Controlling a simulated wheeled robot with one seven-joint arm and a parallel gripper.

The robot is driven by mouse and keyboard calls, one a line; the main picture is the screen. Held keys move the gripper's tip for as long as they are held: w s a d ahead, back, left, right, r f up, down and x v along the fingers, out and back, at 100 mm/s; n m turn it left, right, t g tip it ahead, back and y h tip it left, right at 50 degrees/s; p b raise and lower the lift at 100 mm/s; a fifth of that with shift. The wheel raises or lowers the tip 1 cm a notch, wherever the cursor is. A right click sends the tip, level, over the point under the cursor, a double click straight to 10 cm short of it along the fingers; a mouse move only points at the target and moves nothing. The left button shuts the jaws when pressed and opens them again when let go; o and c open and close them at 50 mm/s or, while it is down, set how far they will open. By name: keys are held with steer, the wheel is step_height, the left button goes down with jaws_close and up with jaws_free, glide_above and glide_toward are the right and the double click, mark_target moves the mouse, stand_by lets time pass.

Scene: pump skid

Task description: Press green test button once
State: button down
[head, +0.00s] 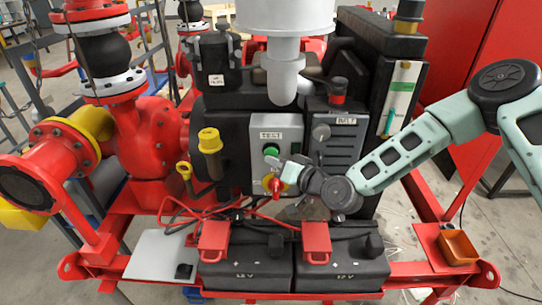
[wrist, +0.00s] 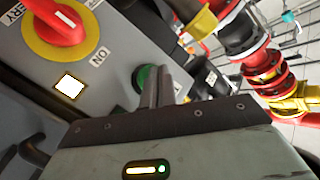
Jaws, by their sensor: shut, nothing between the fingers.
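The green test button (head: 271,150) sits on the grey control box (head: 292,135) under a "TEST" label in the head view. It also shows in the wrist view (wrist: 141,79), partly hidden behind my fingers. My gripper (head: 276,163) is shut and empty, with its tips just below and right of the button in the head view. In the wrist view the closed fingers (wrist: 158,77) overlap the button's right side. I cannot tell whether the tips touch it.
A red rotary switch (head: 276,185) on a yellow disc sits below the button, close to my gripper. A lit white square (wrist: 69,87) is on the panel. A yellow-capped filler (head: 209,140) stands left of the box. Two black batteries (head: 245,270) lie below.

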steer(key=shift+w, duration=0.6)
stand_by(0.7)
steer(key=shift+s, duration=1)
steer(key=shift+s, duration=2.55)
steer(key=shift+a, duration=0.1)
